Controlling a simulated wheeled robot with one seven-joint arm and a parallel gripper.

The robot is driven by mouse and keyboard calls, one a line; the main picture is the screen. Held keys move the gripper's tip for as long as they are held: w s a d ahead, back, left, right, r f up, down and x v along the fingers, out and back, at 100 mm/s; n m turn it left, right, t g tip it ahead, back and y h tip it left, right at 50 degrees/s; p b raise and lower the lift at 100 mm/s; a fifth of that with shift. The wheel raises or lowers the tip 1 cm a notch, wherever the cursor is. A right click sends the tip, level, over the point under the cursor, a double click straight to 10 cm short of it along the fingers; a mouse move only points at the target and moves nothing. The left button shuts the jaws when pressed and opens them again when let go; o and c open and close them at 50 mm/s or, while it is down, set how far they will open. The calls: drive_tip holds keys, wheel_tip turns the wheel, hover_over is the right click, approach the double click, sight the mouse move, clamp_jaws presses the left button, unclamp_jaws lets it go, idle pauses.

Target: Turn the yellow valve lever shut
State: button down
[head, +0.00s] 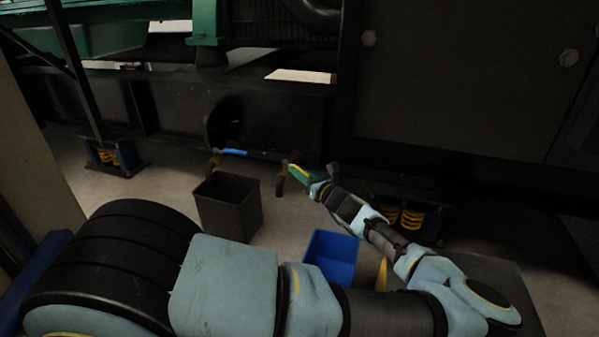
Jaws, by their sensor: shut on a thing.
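The yellow valve lever (300,170) is a small yellow strip at the end of my arm, below the dark engine frame in the head view. My gripper (303,175) is shut on it, and a green part shows beside the yellow.
A blue lever (232,152) sits on a second outlet to the left. Yellow spring mounts (412,219) support the frame. Dark panels close off the upper right.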

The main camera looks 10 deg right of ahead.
drive_tip(key=shift+d, duration=0.1)
idle(0.8)
drive_tip(key=shift+w+d+n+g+y+b, duration=0.55)
drive_tip(key=shift+n+g+y+b, duration=0.3)
drive_tip(key=shift+n+g+y, duration=0.45)
drive_tip(key=shift+w+d+n+g+y+b, duration=0.55)
drive_tip(key=shift+n+g+y+b, duration=0.45)
drive_tip(key=shift+g+y, duration=0.35)
drive_tip(key=shift+w+d+n+g+y+b, duration=0.55)
drive_tip(key=shift+n+g+y+b, duration=0.2)
drive_tip(key=shift+n+g+y, duration=0.55)
drive_tip(key=c, duration=0.8)
unclamp_jaws()
drive_tip(key=shift+o, duration=0.2)
